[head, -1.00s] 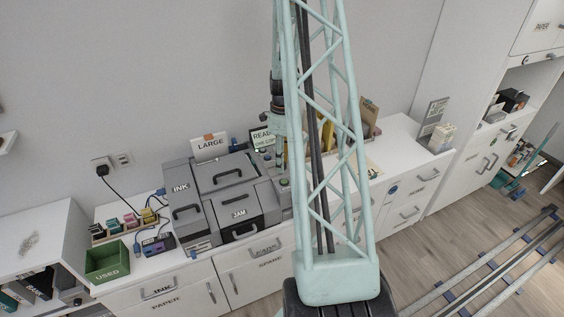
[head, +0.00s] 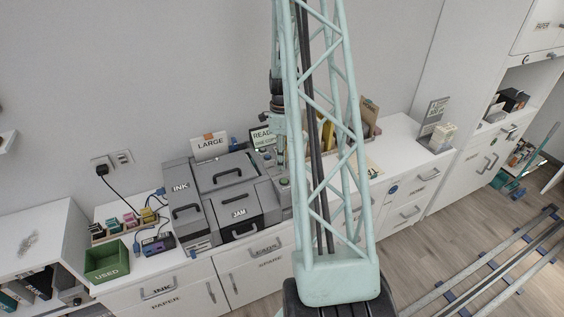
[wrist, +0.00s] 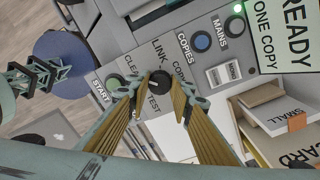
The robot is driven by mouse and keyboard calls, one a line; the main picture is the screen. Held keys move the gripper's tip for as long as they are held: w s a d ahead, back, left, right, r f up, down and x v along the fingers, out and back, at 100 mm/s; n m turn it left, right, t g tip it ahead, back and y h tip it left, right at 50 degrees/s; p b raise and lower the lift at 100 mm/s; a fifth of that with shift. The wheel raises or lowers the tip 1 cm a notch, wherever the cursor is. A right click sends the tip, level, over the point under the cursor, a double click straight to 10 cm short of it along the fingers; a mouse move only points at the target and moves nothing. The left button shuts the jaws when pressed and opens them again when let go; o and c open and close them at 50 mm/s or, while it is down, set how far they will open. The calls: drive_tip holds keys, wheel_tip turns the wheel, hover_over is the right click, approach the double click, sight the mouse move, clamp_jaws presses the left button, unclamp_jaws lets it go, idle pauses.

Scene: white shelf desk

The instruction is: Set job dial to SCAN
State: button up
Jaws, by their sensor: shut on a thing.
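The black job dial (wrist: 160,81) sits on the grey machine's control panel in the wrist view. Labels around it read CLEAN, LINK, COPY and TEST; I see no SCAN label, and part of the ring is behind my fingers. My gripper (wrist: 163,88) is shut on the dial, one finger on each side of it. The dial's pointer is too small to read. In the head view my gripper (head: 281,163) is down at the right end of the grey machine (head: 226,177), partly behind my arm, and the dial is hidden there.
Near the dial are a blue COPIES button (wrist: 201,41), a dark MAINS knob (wrist: 234,26) with a green light, and the START label (wrist: 101,92). A READY sign (wrist: 288,32) stands close by. Trays with SMALL and CARD labels lie to the right.

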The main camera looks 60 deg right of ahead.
drive_tip(key=n+b, duration=0.1)
drive_tip(key=n, duration=0.2)
drive_tip(key=shift+f+n, duration=0.1)
drive_tip(key=shift+n, duration=0.2)
drive_tip(key=n+b, duration=0.1)
drive_tip(key=n, duration=0.3)
drive_tip(key=shift+b, duration=0.4)
drive_tip(key=n+b, duration=0.1)
drive_tip(key=n, duration=0.3)
drive_tip(key=shift+h, duration=0.3)
drive_tip(key=n, duration=0.4)
drive_tip(key=shift+a+b, duration=0.1)
drive_tip(key=shift+b, duration=0.3)
drive_tip(key=n, duration=0.8)
drive_tip(key=shift+h, duration=0.3)
drive_tip(key=n, duration=0.4)
drive_tip(key=shift+s+n, duration=0.1)
drive_tip(key=shift+n, duration=1.9)
